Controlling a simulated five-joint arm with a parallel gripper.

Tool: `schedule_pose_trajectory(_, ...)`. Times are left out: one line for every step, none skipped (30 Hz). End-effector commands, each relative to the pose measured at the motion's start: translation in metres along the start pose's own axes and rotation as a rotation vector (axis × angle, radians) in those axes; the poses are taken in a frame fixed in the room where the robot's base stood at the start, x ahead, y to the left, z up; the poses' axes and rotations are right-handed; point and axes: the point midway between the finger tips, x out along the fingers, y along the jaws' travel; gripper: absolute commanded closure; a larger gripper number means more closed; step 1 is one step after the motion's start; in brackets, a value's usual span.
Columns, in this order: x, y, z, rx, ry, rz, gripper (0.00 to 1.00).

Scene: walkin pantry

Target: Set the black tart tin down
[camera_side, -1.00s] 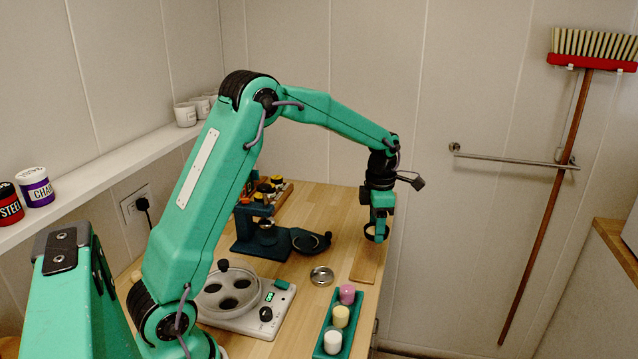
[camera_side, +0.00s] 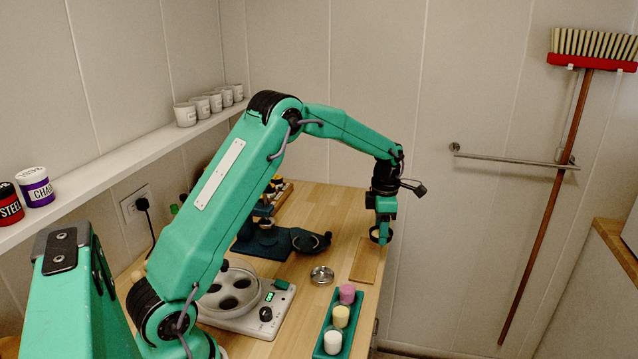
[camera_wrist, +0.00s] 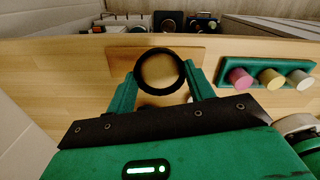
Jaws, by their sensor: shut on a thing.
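The black tart tin shows as a round black rim (camera_wrist: 183,73) between my fingers in the wrist view, with tan colour inside the rim. I cannot tell whether that is its contents or wood seen through it. My gripper (camera_wrist: 160,85) is shut on it. In the side view my gripper (camera_side: 382,218) points down and the tin (camera_side: 380,239) hangs at its fingertips, above the far end of a thin wooden board (camera_side: 366,264). The tin looks apart from the board, though the exact gap is hard to tell.
Left of the board are a round metal dish (camera_side: 321,275) and a dark teal stand (camera_side: 275,243) with a black ring. A green tray (camera_side: 319,351) holds pink, yellow and white pieces in front. A white device (camera_side: 255,322) with a holed plate is nearer my base.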

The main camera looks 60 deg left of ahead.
Motion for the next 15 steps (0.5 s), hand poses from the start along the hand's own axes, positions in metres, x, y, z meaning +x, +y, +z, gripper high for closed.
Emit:
schedule_pose_trajectory(0.006, 0.008, -0.003, -0.003, 0.001, -0.001, 0.69)
schedule_pose_trajectory(0.009, 0.013, -0.005, -0.004, 0.001, -0.001, 0.69)
schedule_pose_trajectory(0.012, 0.019, -0.007, -0.003, 0.000, 0.000, 0.69)
schedule_pose_trajectory(0.016, 0.024, -0.009, -0.003, 0.000, 0.000, 0.69)
schedule_pose_trajectory(0.018, 0.028, -0.010, -0.003, 0.000, -0.001, 0.69)
schedule_pose_trajectory(0.022, 0.034, -0.013, -0.003, 0.000, 0.000, 0.69)
schedule_pose_trajectory(0.024, 0.037, -0.014, -0.002, 0.000, 0.000, 0.69)
schedule_pose_trajectory(0.026, 0.041, -0.015, -0.002, 0.000, 0.000, 0.69)
schedule_pose_trajectory(0.029, 0.045, -0.016, -0.002, -0.001, 0.001, 0.69)
schedule_pose_trajectory(0.030, 0.048, -0.017, -0.002, -0.001, 0.001, 0.69)
schedule_pose_trajectory(0.032, 0.050, -0.018, -0.002, 0.000, 0.000, 0.69)
schedule_pose_trajectory(0.033, 0.052, -0.019, -0.001, 0.000, 0.000, 0.69)
schedule_pose_trajectory(0.034, 0.053, -0.019, -0.001, -0.001, 0.001, 0.69)
schedule_pose_trajectory(0.034, 0.054, -0.019, 0.000, -0.001, 0.001, 0.69)
schedule_pose_trajectory(0.035, 0.055, -0.019, 0.000, -0.001, 0.001, 0.69)
